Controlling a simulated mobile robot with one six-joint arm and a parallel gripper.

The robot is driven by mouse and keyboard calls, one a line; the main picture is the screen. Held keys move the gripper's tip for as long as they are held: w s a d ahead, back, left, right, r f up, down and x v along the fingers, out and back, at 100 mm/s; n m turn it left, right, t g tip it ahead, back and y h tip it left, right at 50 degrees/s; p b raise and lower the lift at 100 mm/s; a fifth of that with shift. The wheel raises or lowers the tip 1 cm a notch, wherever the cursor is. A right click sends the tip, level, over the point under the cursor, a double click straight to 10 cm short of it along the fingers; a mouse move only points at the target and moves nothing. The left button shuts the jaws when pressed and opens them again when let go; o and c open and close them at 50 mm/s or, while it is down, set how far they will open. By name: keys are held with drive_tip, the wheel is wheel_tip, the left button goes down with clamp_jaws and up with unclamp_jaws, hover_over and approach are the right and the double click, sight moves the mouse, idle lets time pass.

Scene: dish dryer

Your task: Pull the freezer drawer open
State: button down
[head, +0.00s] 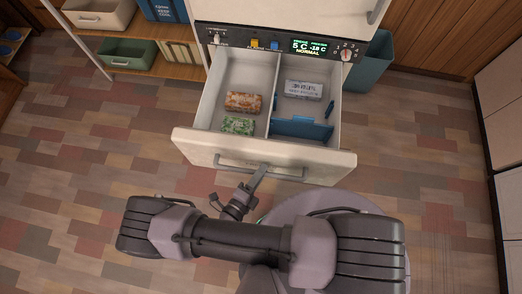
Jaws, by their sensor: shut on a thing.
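The freezer drawer (195,149) stands pulled out from the white fridge body, its inside visible from above. Its front carries a long metal bar handle (290,177). My gripper (262,169) is at the middle of this handle and shut on it; the fingertips are small in this view. The drawer holds an orange-brown packet (243,102) and a green packet (238,125) on the left of a divider. A pale grey packet (304,89) and a blue bin-like piece (302,129) are on the right.
A control panel (280,46) with a lit display is above the drawer. A teal bin (371,64) stands to the right, a wooden shelf (140,62) with boxes to the left. White cabinets (501,110) line the right edge. The tiled floor (80,190) is clear on both sides.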

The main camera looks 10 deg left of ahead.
drive_tip(key=c, duration=1.4)
unclamp_jaws()
drive_tip(key=shift+a, duration=0.1)
drive_tip(key=shift+o, duration=0.2)
drive_tip(key=p+v, duration=0.2)
drive_tip(key=v, duration=1.5)
drive_tip(key=shift+s+r, duration=0.2)
